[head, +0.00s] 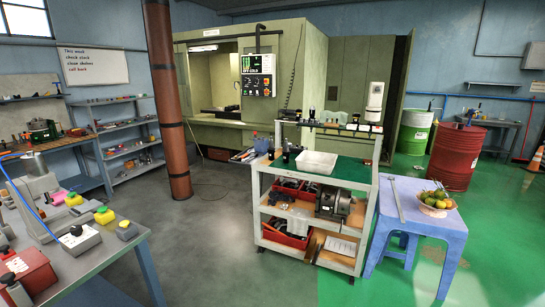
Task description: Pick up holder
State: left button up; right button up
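A tooling cart (344,172) with a green top stands in the middle of the head view. Small dark upright pieces that look like tool holders (286,153) stand at the left of its top. More small dark pieces that look like holders (312,115) stand along the raised rack (330,128) at the cart's back. They are too small to tell which one is the holder of the task. Neither of my grippers shows in the head view.
A white bin (316,162) sits on the cart top, with bare green surface to its right. A blue-purple stool (418,222) with a fruit basket (437,202) stands right of the cart. A grey workbench (95,262) fills the lower left. Open floor (215,250) lies between.

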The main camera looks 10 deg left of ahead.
aim_at(271, 150)
jog(key=i+j+u, duration=0.15)
jog(key=i+j, duration=0.85)
jog(key=j, duration=0.1)
